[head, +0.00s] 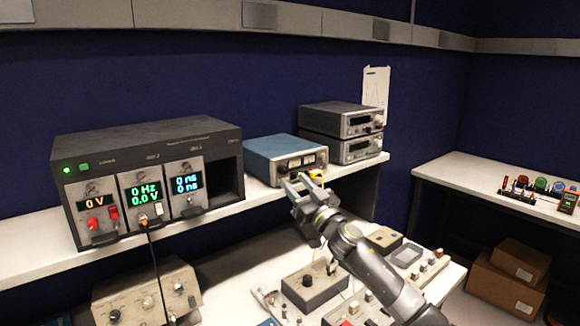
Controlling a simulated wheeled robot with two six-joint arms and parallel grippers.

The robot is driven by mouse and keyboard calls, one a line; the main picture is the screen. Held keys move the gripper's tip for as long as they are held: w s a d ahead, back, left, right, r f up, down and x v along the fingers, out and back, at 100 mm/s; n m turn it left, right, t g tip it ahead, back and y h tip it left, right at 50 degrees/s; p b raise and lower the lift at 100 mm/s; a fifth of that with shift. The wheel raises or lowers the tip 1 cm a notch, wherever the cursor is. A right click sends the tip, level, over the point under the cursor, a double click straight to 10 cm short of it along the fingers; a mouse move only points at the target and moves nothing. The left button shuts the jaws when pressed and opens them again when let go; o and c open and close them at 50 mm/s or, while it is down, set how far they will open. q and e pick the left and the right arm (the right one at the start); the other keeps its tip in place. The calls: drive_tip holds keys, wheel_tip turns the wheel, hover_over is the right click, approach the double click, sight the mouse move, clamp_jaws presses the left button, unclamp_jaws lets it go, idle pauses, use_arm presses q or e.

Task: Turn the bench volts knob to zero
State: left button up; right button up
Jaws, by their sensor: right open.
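My right gripper (303,180) reaches in from the lower right, its fingers apart, just in front of the lower edge of a blue-topped bench instrument (272,148) on the shelf. Nothing shows between the fingers. The instrument's pale front panel has a dark display and small knobs, including one at its left (283,169); the fingers cover part of the lower panel. No label is readable, so I cannot tell which knob is the volts knob. My left gripper is not in view.
A dark rack (145,148) at left shows 0 V, 0 Hz, 0.0 V and 0 ns. Two stacked grey instruments (340,120) stand right of the blue one. Below, a knob box (314,287) and small panels crowd the lower bench. Cardboard boxes (508,280) sit at right.

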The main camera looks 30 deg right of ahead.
sight(286, 172)
drive_tip(key=shift+p+x, duration=0.4)
drive_tip(key=shift+x, duration=1.35)
drive_tip(key=shift+f, duration=0.1)
clamp_jaws()
